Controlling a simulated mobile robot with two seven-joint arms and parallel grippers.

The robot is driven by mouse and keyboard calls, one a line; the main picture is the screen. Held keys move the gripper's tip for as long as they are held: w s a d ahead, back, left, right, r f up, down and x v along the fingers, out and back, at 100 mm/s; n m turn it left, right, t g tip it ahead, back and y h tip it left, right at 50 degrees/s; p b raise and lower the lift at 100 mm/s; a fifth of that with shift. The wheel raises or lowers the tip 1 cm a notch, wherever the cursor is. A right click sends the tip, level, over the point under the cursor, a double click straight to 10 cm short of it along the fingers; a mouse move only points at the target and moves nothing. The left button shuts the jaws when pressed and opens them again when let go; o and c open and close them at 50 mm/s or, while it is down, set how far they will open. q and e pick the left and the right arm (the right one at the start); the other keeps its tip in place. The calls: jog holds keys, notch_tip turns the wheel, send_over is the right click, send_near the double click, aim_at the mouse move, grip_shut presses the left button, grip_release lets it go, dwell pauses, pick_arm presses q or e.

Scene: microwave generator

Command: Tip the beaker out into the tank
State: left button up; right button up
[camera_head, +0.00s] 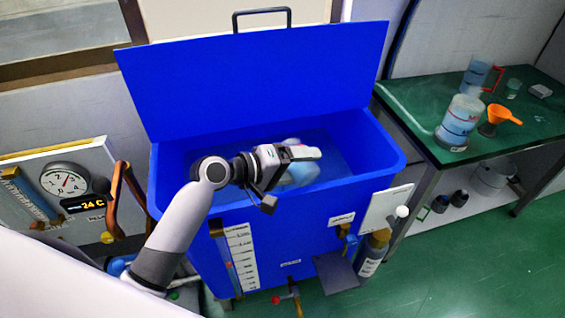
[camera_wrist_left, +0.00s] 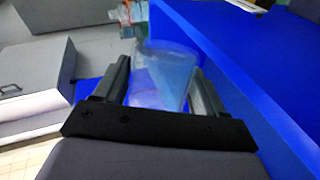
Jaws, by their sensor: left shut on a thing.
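The blue tank (camera_head: 375,185) stands in the middle of the head view with its lid (camera_head: 255,75) raised at the back. Water shows inside it. My left gripper (camera_head: 300,153) is over the tank's opening, shut on a clear beaker (camera_head: 300,174). In the left wrist view, the beaker (camera_wrist_left: 165,72) sits between the two fingers of the left gripper (camera_wrist_left: 160,88). It looks bluish, with a slanting line across it, and appears tilted. Its mouth is partly hidden in the head view, and I cannot tell whether liquid is leaving it. My right gripper is not in view.
A green table (camera_head: 420,110) at the right holds a large container of blue liquid (camera_head: 459,122), a red-handled jug (camera_head: 476,76), an orange funnel (camera_head: 503,115) and a small glass (camera_head: 512,88). A gauge panel (camera_head: 65,180) stands left of the tank. Valves project from the tank's front.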

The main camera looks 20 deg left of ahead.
pick_arm(q)
jog(key=shift+w+a+r+n+h+p, duration=0.2)
jog(key=shift+a+r+n+h+p, duration=0.1)
jog(key=shift+p, duration=0.1)
jog(key=shift+w+a+r+n+p, duration=0.15)
jog(key=shift+r+n+p, duration=0.25)
jog(key=shift+n+p, duration=0.3)
dwell(0.9)
jog(key=shift+g+h, duration=0.3)
